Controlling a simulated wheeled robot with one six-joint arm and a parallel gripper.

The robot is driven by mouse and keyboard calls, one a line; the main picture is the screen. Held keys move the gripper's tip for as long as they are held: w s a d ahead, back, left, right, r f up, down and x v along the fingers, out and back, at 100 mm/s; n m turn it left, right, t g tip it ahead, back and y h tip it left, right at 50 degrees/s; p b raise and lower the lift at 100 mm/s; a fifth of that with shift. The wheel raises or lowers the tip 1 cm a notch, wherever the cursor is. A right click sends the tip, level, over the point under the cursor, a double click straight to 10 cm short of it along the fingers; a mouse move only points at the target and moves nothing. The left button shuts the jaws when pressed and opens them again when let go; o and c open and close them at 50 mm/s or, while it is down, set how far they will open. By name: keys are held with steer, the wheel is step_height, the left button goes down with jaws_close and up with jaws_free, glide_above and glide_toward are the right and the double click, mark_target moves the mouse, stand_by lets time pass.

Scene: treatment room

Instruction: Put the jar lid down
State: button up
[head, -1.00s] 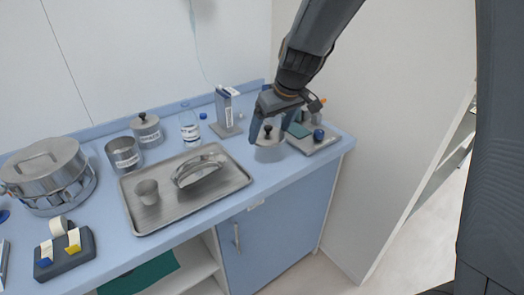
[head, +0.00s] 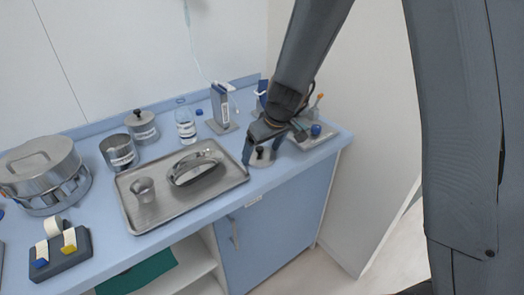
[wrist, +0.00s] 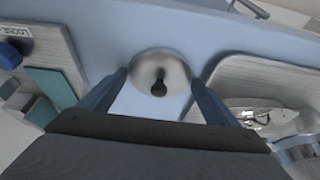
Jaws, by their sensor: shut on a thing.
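The jar lid (head: 261,158) is a round metal disc with a black knob, over the blue counter just right of the large metal tray. It also shows in the wrist view (wrist: 174,68), seen from above, between my two fingertips. My gripper (head: 261,150) points down and is shut on the lid, one finger on each side. It also shows in the wrist view (wrist: 160,84). I cannot tell whether the lid's underside touches the counter. An open metal jar (head: 119,152) stands left of the large tray, beside a lidded jar (head: 143,127).
The large tray (head: 132,205) holds a metal cup (head: 143,190) and a kidney dish (head: 194,168). A smaller tray (head: 318,139) with several items is right of my gripper. A bottle (head: 186,125) and a box (head: 219,103) stand behind. Bare counter lies between the trays.

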steer(key=shift+f, duration=0.15)
steer(key=o, duration=1)
steer(key=shift+r, duration=0.4)
steer(key=v, duration=1.2)
steer(key=s+d+f+m+g+h, duration=0.1)
steer(key=s+d+f+m, duration=0.2)
steer(key=s+d, duration=0.4)
steer(key=s+d+f+m+g+h, duration=0.1)
steer(key=s+d+f+m, duration=0.2)
steer(key=s+d, duration=0.3)
steer(key=s+f+b, duration=0.1)
steer(key=s, duration=0.4)
steer(key=shift+d+f+m+g+h, duration=0.3)
steer(key=shift+d+m+g, duration=0.1)
